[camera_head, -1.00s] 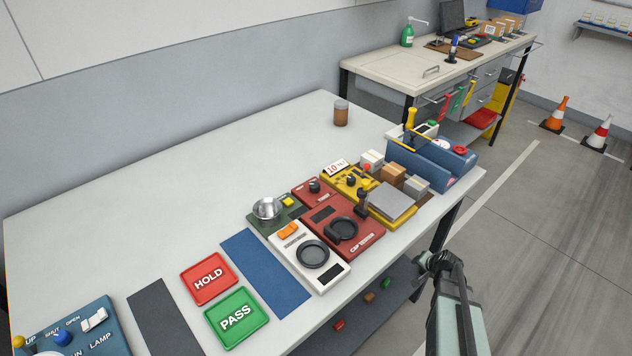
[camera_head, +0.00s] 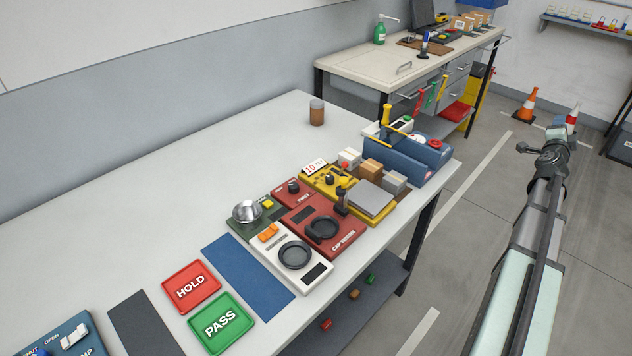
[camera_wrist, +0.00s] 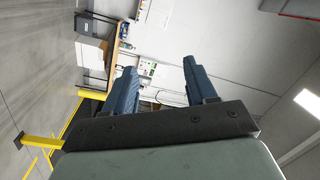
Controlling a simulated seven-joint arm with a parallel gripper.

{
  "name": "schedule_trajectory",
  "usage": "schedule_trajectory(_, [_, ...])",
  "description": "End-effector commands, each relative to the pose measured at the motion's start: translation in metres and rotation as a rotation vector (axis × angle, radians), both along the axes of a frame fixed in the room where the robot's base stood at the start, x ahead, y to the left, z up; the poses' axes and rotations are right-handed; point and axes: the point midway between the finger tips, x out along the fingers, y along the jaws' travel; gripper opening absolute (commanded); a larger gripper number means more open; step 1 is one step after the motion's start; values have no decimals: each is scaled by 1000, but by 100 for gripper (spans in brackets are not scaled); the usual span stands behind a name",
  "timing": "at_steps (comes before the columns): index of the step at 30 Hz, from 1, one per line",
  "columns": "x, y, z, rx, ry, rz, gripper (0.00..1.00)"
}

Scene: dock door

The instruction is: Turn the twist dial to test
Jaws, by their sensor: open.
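Several small black knobs stand on the panels at the right end of the near bench. One black dial (camera_head: 293,187) is on the red timer panel, and another black dial (camera_head: 329,180) is on the yellow unit (camera_head: 320,188). No "test" mark is readable, so I cannot tell which is the twist dial. My gripper is off the bench to the right, above the floor, well apart from the panels. In the wrist view its two blue fingers are spread with nothing between them (camera_wrist: 162,88), facing a wall and shelving.
The bench's left back is clear. Traffic cones (camera_head: 526,105) stand on the floor.

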Motion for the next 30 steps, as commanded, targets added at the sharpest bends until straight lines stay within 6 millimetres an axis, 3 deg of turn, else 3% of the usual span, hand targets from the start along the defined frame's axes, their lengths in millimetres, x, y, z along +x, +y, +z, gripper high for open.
schedule_trajectory(1, [-10,-21,31,-10,-56,-41,56])
schedule_trajectory(6, [-50,-69,116,-34,-227,-157,56])
schedule_trajectory(11, [-77,-90,169,-54,-325,-217,56])
schedule_trajectory(16, [-91,-96,211,-73,-386,-241,56])
schedule_trajectory(22, [-84,-76,250,-104,-392,-205,56])
schedule_trajectory(25, [-61,-45,258,-126,-344,-137,56])
schedule_trajectory(30, [-19,12,254,-162,-237,-11,56])
